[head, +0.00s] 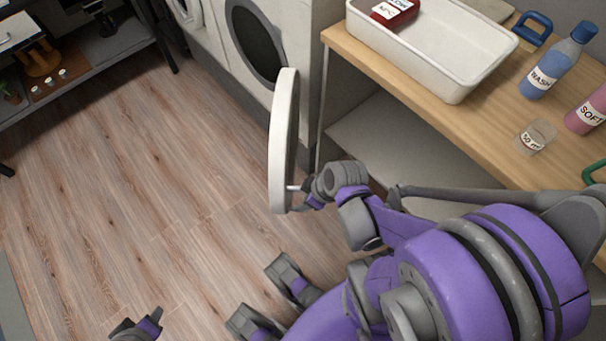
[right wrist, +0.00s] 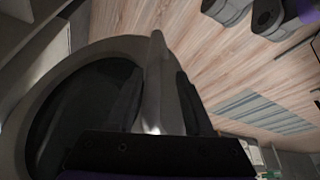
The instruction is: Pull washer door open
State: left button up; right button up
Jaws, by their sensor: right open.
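The white round washer door (head: 283,140) stands swung out from the washer (head: 295,30), seen nearly edge-on in the head view. The dark round drum opening (head: 256,42) shows behind it. My right gripper (head: 303,192) is at the lower part of the door, on its right side, by a small pale handle. Contact cannot be told. A part of my left gripper (head: 142,328) shows at the bottom edge, and its fingers are not clear.
A wooden counter (head: 450,110) stands right of the washer, with a white tub (head: 435,55), a blue bottle (head: 556,65), a pink bottle (head: 588,112) and a small cup (head: 535,137). A dark shelf (head: 100,45) is at the upper left. The wood floor (head: 130,180) left of the door is clear.

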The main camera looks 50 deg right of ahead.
jog(key=a+p+v, duration=0.1)
jog(key=p+v, duration=0.4)
jog(key=v, duration=0.3)
jog(key=shift+s+d+r, duration=0.25)
jog(key=shift+d+r, duration=0.1)
jog(key=shift+d, duration=0.1)
jog(key=w+a+r+m+p, duration=0.1)
jog(key=w+a+r+p, duration=0.2)
jog(key=r, duration=0.4)
jog(key=w+a+r+m+t+h+p, duration=0.1)
jog(key=w+a+r+m+p, duration=0.1)
jog(key=w+a+r, duration=0.3)
notch_tip(320, 180, up, 3)
jog(key=shift+w+a+r+p, duration=0.25)
jog(key=shift+w+a+p, duration=0.1)
jog(key=shift+w+p, duration=0.4)
